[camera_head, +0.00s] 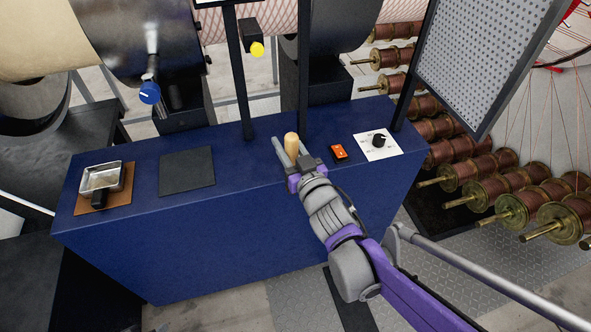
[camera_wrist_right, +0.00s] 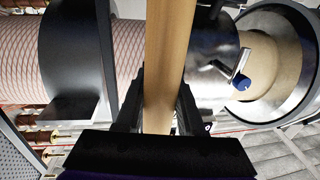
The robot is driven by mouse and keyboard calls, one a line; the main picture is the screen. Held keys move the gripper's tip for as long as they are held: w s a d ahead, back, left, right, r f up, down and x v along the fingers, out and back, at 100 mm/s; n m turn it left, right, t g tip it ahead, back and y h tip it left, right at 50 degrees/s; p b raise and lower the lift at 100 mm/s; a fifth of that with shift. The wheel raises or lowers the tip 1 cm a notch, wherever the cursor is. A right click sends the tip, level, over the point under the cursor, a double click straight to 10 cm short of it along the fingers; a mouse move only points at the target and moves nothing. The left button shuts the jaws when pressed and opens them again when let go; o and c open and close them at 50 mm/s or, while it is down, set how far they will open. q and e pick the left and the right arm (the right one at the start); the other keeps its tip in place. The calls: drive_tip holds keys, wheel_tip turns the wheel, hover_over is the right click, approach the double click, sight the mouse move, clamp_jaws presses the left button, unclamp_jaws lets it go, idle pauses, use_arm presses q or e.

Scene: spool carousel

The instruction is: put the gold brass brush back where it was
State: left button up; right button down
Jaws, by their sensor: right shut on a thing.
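My right gripper (camera_head: 293,160) is over the blue cabinet top, near its middle. It is shut on a light wooden handle (camera_head: 291,142), which sticks up between its fingers. In the right wrist view the handle (camera_wrist_right: 167,50) runs between the two dark fingers (camera_wrist_right: 158,112) and out past the top edge. No gold bristles show in either view, so I cannot confirm from its look that this is the brass brush. Whether it touches the cabinet top is unclear. My left gripper is not in view.
Dark posts (camera_head: 239,80) rise behind. Copper spools (camera_head: 480,190) stand right.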

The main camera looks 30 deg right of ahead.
drive_tip(key=s+d+m+h+b, duration=0.1)
drive_tip(key=s+d+h+b, duration=0.1)
drive_tip(key=s+d, duration=0.25)
drive_tip(key=d+f+b+x, duration=0.1)
drive_tip(key=x, duration=1.6)
drive_tip(key=shift+a+f+b, duration=0.2)
drive_tip(key=shift+f+b, duration=0.4)
drive_tip(key=shift+f, duration=2.25)
drive_tip(key=shift+f, duration=0.2)
drive_tip(key=c, duration=0.5)
unclamp_jaws()
